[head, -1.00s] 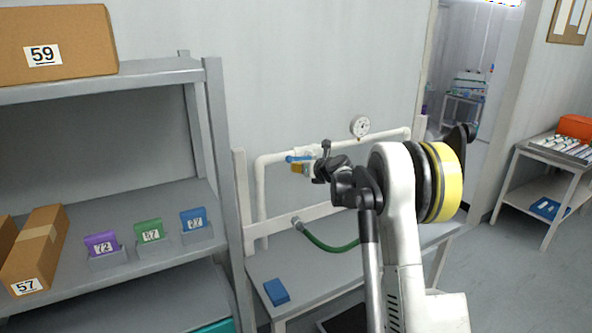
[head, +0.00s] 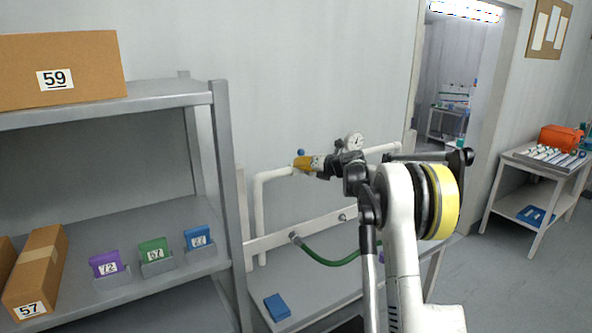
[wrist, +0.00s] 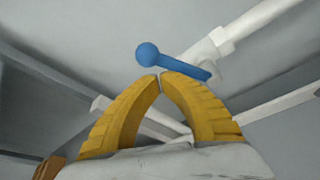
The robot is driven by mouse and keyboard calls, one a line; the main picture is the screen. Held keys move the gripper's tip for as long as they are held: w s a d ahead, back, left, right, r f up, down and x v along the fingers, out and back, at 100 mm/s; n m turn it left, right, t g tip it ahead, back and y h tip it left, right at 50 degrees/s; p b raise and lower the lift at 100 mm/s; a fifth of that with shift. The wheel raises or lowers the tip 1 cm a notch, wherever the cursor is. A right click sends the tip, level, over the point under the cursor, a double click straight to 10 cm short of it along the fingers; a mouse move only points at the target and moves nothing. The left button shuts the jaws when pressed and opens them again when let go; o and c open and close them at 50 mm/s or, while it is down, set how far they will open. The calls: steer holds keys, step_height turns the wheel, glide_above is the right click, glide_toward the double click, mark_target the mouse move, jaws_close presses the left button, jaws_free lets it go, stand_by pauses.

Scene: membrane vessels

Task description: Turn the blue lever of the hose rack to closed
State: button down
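The blue lever shows in the wrist view (wrist: 185,68) as a bar with a round ball end, angled across the line of the white pipe. In the head view only its blue ball (head: 301,153) shows clearly, just above my gripper (head: 300,164); the rest is hidden. My gripper's yellow fingers (wrist: 160,75) have their tips together beside the lever, near the ball. The right finger covers part of the bar. I cannot tell whether the tips touch the lever, but nothing shows gripped between them.
The hose rack's white pipe (head: 274,174) carries a round gauge (head: 354,141) to the right of my gripper. A green hose (head: 325,260) hangs below. A grey shelf (head: 170,265) with boxes stands close on the left. A blue block (head: 277,307) lies on the rack's table.

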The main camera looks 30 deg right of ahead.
steer(key=shift+d+r+p, duration=0.2)
steer(key=shift+d+r, duration=0.3)
steer(key=shift+d, duration=0.2)
steer(key=shift+d+r+p, duration=0.2)
steer(key=shift+d+r, duration=0.3)
steer(key=shift+d, duration=0.2)
steer(key=shift+d+r, duration=0.15)
